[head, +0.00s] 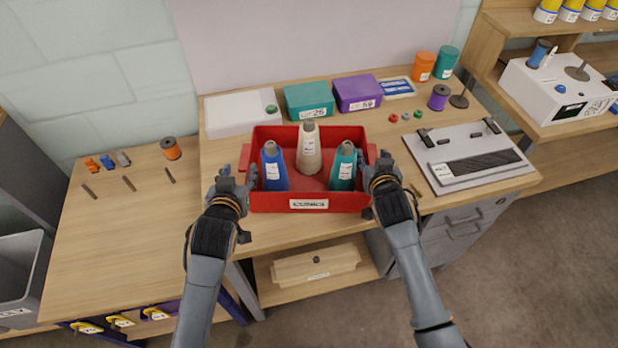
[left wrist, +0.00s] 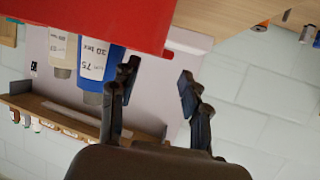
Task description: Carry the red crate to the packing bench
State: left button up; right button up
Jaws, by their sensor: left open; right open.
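The red crate (head: 307,203) sits on the wooden bench near its front edge, with a white label on its front wall. It holds a blue cone (head: 273,168), a cream cone (head: 309,150) and a teal cone (head: 343,168), all upright. My left gripper (head: 231,182) is open at the crate's left end. My right gripper (head: 376,168) is open at the crate's right end. Whether the fingers touch the crate is unclear. In the left wrist view, the crate's red wall (left wrist: 120,18) and the blue cone (left wrist: 92,75) show beside my open left fingers.
Behind the crate stand a white box (head: 237,112), a teal box (head: 309,99) and a purple box (head: 357,93). A grey device (head: 465,155) lies to the right. A lower wooden table (head: 110,235) at left has small items and much free room.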

jog(key=shift+s, duration=0.2)
pick_arm(q)
jog(key=v, duration=0.4)
pick_arm(e)
jog(key=v, duration=1.1)
jog(key=shift+s+r, duration=0.25)
pick_arm(q)
jog(key=shift+s, duration=0.1)
